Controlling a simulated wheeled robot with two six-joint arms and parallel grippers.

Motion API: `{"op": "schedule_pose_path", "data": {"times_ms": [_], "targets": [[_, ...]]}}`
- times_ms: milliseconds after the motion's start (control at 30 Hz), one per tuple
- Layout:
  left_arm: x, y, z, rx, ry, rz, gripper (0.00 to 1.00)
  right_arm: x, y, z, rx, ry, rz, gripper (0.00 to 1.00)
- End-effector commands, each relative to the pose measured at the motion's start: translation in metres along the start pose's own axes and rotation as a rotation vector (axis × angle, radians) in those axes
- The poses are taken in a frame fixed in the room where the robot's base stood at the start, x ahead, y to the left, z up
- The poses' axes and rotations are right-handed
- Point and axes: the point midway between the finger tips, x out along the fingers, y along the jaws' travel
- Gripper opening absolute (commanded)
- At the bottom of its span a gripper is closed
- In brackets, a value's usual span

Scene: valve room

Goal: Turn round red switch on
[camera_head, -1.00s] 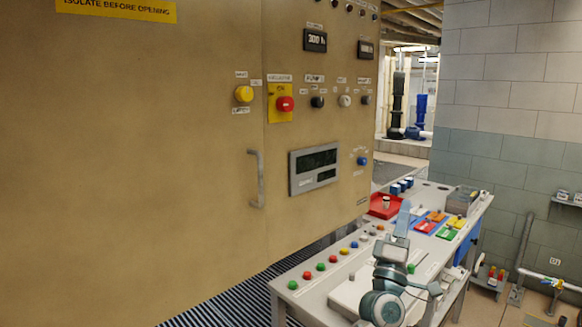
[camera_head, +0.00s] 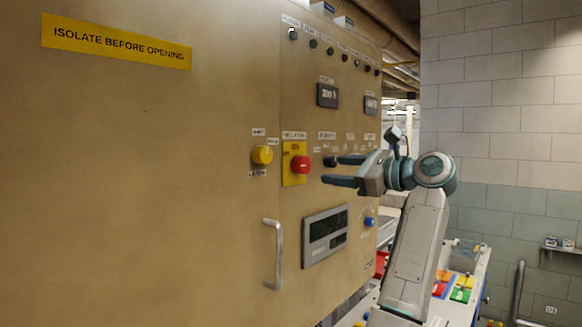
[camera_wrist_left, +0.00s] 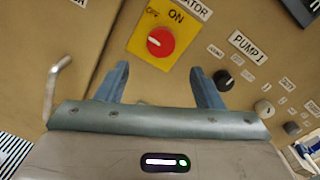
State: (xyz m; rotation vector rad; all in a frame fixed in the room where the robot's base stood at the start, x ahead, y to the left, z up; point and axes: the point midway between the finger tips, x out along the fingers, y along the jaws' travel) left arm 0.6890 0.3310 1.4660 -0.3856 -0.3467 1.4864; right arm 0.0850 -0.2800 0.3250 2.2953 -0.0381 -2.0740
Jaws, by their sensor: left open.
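The round red switch (camera_head: 301,165) sits on a yellow plate (camera_head: 294,181) on the tan cabinet front. In the left wrist view the red switch (camera_wrist_left: 161,42) is just beyond the fingertips, between their lines. A small white mark shows on the left part of its face. "ON" reads above it on the plate, with "OFF" to the left of that. My left gripper (camera_head: 328,170) is open and empty, right of the switch in the head view and apart from it. It also shows in the left wrist view (camera_wrist_left: 160,72). My right gripper is not seen.
A yellow knob (camera_head: 262,155) is left of the switch. A black knob (camera_wrist_left: 223,80) marked "PUMP 1" is close to one finger. A metal handle (camera_head: 275,254) sticks out below, near a grey display (camera_head: 326,236). A bench with colored trays (camera_head: 460,295) stands lower right.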

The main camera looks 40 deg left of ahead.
Motion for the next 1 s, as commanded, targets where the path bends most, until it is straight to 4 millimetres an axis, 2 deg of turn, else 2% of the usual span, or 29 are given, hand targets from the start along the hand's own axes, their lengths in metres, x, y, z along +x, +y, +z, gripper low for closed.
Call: {"op": "schedule_pose_path", "data": {"times_ms": [200,300,367,500,633,1000], "targets": [[0.036,-0.001,0.004,0.002,-0.005,0.004,0.61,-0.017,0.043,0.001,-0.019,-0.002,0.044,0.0],[0.056,-0.001,0.004,0.002,-0.006,0.003,0.61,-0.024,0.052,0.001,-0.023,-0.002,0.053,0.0],[0.067,-0.001,0.004,0.003,-0.006,0.003,0.61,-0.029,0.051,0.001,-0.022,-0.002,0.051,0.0],[0.088,-0.001,0.003,0.003,-0.006,0.002,0.61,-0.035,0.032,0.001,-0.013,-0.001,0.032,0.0],[0.099,0.0,0.002,0.003,-0.005,0.0,0.61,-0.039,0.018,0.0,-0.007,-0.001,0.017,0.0],[0.104,0.0,0.001,0.002,-0.004,-0.001,0.59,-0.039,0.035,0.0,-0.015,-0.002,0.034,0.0]]}}
